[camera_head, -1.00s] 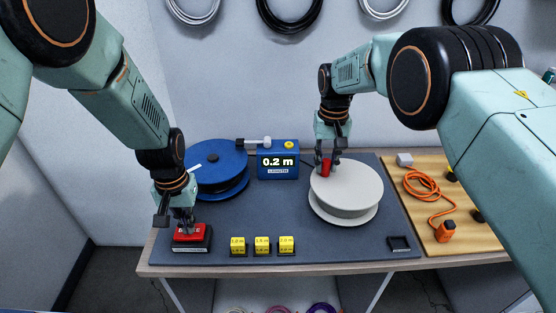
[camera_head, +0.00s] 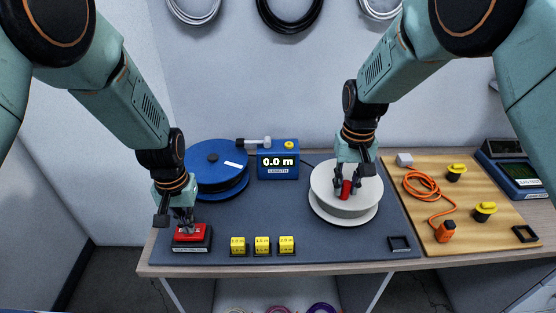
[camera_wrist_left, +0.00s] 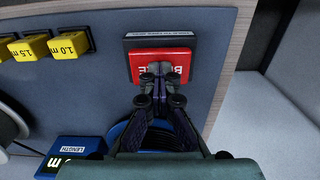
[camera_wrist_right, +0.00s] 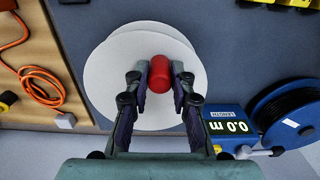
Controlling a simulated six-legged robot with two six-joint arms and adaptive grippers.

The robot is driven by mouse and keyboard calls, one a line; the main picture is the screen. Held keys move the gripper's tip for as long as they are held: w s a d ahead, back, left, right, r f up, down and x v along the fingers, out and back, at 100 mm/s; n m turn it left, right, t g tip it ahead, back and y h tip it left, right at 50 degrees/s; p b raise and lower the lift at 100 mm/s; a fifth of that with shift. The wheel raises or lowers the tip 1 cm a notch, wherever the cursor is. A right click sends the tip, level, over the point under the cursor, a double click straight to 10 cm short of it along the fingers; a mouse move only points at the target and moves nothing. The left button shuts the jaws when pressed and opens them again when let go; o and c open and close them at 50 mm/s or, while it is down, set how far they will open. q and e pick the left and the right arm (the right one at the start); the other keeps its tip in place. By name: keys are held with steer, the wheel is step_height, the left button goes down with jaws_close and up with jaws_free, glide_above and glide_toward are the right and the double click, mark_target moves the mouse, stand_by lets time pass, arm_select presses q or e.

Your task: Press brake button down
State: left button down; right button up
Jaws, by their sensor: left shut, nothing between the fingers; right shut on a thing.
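The red brake button (camera_head: 190,232) sits on a dark base at the front left of the mat; it also shows in the left wrist view (camera_wrist_left: 177,61). My left gripper (camera_head: 187,226) is shut and empty, its fingertips pointing down at the top of the button and appearing to touch it. My right gripper (camera_head: 347,188) is shut on the red knob (camera_head: 346,190) of the white reel (camera_head: 334,212). The knob also shows between the fingers in the right wrist view (camera_wrist_right: 160,74). The blue length counter (camera_head: 278,162) reads 0.0 m.
A blue reel (camera_head: 222,180) stands behind the button. Several yellow length blocks (camera_head: 262,245) line the mat's front. A wooden board (camera_head: 425,235) at right holds an orange cable (camera_head: 425,182) and yellow-topped parts. The mat between the button and the white reel is mostly clear.

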arm_select(q)
steer(key=shift+s, duration=0.1)
arm_select(e)
steer(key=shift+s+d, duration=0.15)
steer(key=shift+d, duration=0.7)
steer(key=o, duration=1)
steer(key=shift+r, duration=4)
arm_select(q)
steer(key=shift+r, duration=3.5)
arm_select(e)
steer(key=shift+f, duration=0.1)
